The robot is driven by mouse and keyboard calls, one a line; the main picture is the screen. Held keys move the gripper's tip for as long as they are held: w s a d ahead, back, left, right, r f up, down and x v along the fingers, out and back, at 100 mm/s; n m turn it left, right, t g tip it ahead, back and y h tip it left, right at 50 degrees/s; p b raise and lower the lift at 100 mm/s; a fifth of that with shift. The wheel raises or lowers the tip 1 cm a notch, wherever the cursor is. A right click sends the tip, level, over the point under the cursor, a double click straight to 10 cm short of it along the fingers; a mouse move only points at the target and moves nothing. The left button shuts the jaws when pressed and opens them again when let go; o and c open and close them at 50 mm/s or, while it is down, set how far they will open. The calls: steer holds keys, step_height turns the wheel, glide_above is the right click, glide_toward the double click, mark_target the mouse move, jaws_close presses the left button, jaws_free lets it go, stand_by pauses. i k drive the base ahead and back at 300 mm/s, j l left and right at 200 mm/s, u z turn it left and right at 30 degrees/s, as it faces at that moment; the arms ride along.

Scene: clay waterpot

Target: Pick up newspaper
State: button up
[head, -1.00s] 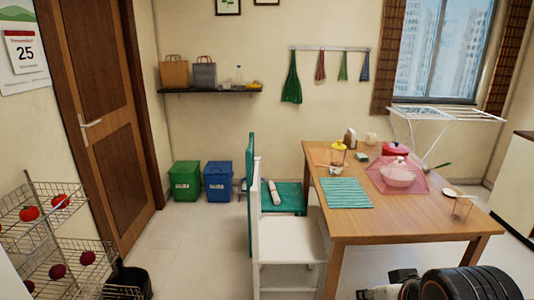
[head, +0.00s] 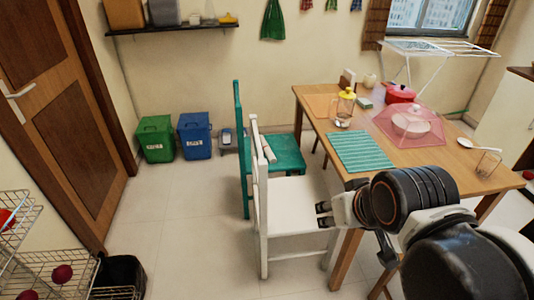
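A pale rolled object, which looks like the newspaper (head: 268,149), lies on the seat of the green chair (head: 288,154). The white chair's back stands in front of it and hides part of it. My gripper (head: 322,214) is in front of the white chair's seat in the picture, to the right of and lower than the roll. Its two small fingers are apart with nothing seen between them, and it does not touch the roll.
The white chair (head: 298,200) stands nearest, its tall back beside the green chair. The wooden table (head: 405,165) is at right with a striped mat, a pink food cover and dishes. Green (head: 156,140) and blue (head: 195,137) bins stand by the wall.

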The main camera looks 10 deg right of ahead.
mark_target(266, 149)
steer(key=i, duration=0.2)
steer(key=z, duration=3.05)
steer(key=u, duration=3.05)
steer(key=i+j+z, duration=0.1)
steer(key=i+j, duration=0.4)
steer(key=j, duration=0.15)
steer(key=i+j+z, duration=0.15)
steer(key=j, duration=0.2)
steer(key=i+j, duration=0.3)
steer(key=i+j+z, duration=0.15)
steer(key=j, duration=0.3)
steer(key=i+j, duration=0.25)
steer(key=i+j+z, duration=0.25)
steer(key=i+j, duration=0.55)
steer(key=i, duration=0.1)
